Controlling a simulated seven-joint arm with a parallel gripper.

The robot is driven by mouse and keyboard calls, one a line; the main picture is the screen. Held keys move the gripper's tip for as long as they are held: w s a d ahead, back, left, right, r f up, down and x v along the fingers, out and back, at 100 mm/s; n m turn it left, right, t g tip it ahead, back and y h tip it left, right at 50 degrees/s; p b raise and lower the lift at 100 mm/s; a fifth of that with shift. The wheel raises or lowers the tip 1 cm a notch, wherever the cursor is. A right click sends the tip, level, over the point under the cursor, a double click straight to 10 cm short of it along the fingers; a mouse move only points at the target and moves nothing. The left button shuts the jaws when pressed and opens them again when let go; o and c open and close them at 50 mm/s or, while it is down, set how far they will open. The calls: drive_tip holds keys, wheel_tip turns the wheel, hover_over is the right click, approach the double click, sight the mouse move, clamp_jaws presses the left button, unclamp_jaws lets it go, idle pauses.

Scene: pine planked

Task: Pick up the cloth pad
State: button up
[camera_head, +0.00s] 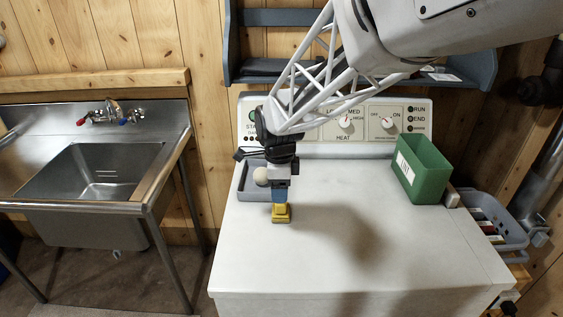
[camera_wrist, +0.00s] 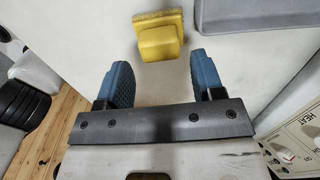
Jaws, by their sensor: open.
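What I take to be the cloth pad (camera_head: 281,214) is a small yellow block on the white top of the appliance. In the wrist view the yellow pad (camera_wrist: 160,42) has a rounded raised part and a rough tan strip along its far edge. My gripper (camera_head: 279,197) points down just above it, with blue fingertips. In the wrist view my gripper (camera_wrist: 163,78) is open and empty. The pad lies just beyond the fingertips, roughly centred between them. I cannot tell whether the fingers touch it.
A grey tray (camera_head: 242,192) lies close behind and left of my gripper. A green bin (camera_head: 422,170) stands at the back right, before the control panel (camera_head: 370,117). A grey basket (camera_head: 490,222) is beyond the right edge. The sink (camera_head: 100,172) is left, across a gap. The top's middle is clear.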

drive_tip(key=shift+d+f, duration=0.15)
drive_tip(key=shift+f, duration=2.35)
drive_tip(key=c, duration=0.8)
drive_tip(key=shift+o, duration=0.2)
drive_tip(key=shift+r, duration=0.7)
wheel_tip(320, 180, up, 2)
drive_tip(key=shift+r, duration=0.15)
drive_tip(key=s+d, duration=0.2)
drive_tip(key=s, duration=0.5)
drive_tip(key=s+d+r, duration=0.1)
drive_tip(key=s+d, duration=0.2)
drive_tip(key=s, duration=0.5)
drive_tip(key=shift+s+r, duration=0.15)
